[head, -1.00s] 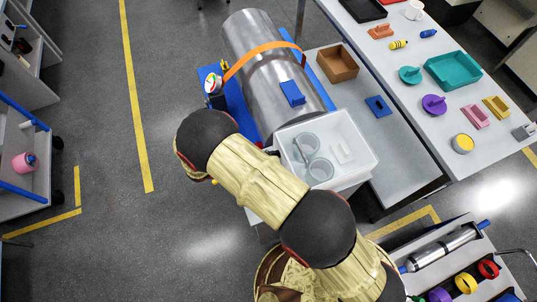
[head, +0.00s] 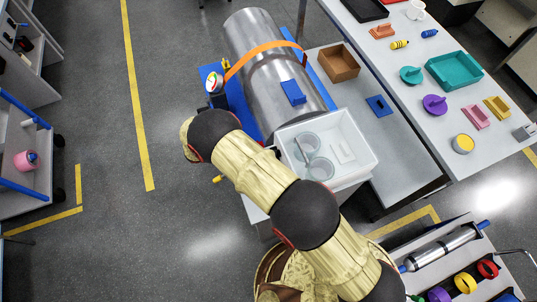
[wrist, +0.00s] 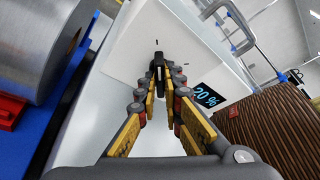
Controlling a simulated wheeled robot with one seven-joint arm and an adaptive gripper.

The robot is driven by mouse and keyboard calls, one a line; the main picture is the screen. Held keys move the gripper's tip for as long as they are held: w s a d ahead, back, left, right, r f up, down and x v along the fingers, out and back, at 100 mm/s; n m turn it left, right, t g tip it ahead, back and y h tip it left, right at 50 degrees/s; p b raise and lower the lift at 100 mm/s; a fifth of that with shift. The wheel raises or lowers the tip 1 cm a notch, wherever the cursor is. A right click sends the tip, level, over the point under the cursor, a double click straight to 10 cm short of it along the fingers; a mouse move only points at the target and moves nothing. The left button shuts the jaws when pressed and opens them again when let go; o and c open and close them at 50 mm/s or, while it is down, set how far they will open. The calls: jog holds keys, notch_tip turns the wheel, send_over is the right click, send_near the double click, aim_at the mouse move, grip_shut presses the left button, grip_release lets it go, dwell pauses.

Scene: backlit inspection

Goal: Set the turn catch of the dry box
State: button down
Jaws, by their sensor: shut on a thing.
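The dry box (head: 362,135) is a pale, see-through-topped box at the near end of the bench in the head view. Its white front face (wrist: 122,62) fills the middle of the wrist view, with a lit display (wrist: 205,97) reading 20 %. The turn catch (wrist: 157,66) is a small dark bar on that face, roughly upright in the wrist picture. Short dark marks show above it and to its right. My gripper (wrist: 160,84) is shut on the catch, its fingers on either side of it. In the head view my arm hides the catch and fingertips.
A large metal cylinder (head: 262,62) with an orange strap (head: 262,50) lies on a blue support behind the box. A brown ribbed surface (wrist: 270,135) is close on the right in the wrist view. A brown tray (head: 338,76) stands behind the box at right.

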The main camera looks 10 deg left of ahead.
jog(key=shift+w, duration=0.1)
dwell(0.4)
jog(key=c, duration=2.1)
grip_release()
jog(key=shift+o, duration=0.9)
jog(key=shift+a, duration=0.15)
jog(key=v, duration=1.1)
jog(key=shift+a, duration=0.4)
